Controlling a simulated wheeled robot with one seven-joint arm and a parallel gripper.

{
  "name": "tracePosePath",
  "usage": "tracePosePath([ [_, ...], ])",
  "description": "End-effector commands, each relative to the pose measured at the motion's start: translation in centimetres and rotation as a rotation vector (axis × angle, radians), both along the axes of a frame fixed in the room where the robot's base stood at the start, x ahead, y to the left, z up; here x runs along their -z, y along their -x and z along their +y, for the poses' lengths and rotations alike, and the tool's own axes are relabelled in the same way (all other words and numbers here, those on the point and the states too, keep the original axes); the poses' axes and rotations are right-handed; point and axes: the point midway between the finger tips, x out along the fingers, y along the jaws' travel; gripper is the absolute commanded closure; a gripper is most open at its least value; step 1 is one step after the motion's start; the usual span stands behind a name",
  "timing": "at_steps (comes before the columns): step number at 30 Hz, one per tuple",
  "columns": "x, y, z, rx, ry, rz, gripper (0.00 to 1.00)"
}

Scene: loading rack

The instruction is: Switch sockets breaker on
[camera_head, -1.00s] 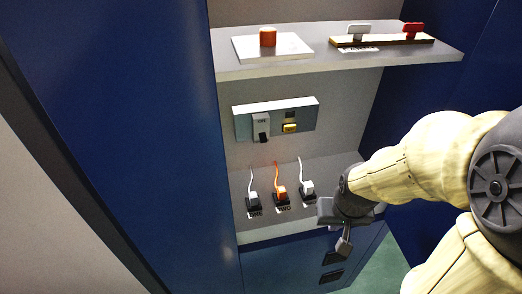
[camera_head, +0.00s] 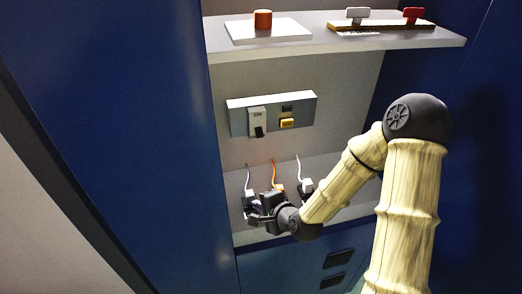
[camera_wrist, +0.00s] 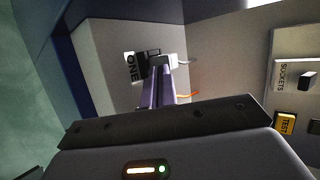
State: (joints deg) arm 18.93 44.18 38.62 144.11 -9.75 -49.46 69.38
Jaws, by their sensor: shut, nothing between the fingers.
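The sockets breaker (camera_head: 257,122) is a pale switch on the left of a grey wall panel, with "ON" at its top and its black toggle (camera_head: 259,131) at the lower end. In the wrist view the breaker, labelled SOCKETS (camera_wrist: 282,77), is at the right edge with its black toggle (camera_wrist: 305,80). My gripper (camera_head: 252,208) is low at the left of the socket shelf, below the panel and apart from the breaker. Its fingers (camera_wrist: 160,72) are shut, in front of the plug by the label ONE; whether they touch it is unclear.
A yellow TEST button (camera_head: 287,123) is beside the breaker. Plugs with white and orange cords stand on the lower shelf (camera_head: 330,165), partly hidden by my gripper. The upper shelf (camera_head: 320,37) overhangs the panel and carries a red knob (camera_head: 263,18) and handles.

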Motion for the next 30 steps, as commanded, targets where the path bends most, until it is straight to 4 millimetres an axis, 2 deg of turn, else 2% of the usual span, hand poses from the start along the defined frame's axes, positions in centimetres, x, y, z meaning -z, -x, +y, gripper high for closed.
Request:
tracePosePath([
  [1,0.5,-0.5,0.9,0.062,-0.133,0.015,1.00],
  [3,-0.2,-1.2,1.9,0.150,-0.326,0.031,1.00],
  [7,-2.0,-2.8,2.5,0.317,-0.710,0.065,1.00],
  [12,-4.9,-4.8,0.5,0.520,-1.210,0.105,1.00],
  [15,-6.0,-5.5,-1.1,0.592,-1.415,0.114,1.00],
  [20,-6.8,-5.8,-2.2,0.632,-1.540,0.116,1.00],
  [30,-6.9,-5.9,-2.2,0.631,-1.535,0.116,1.00],
])
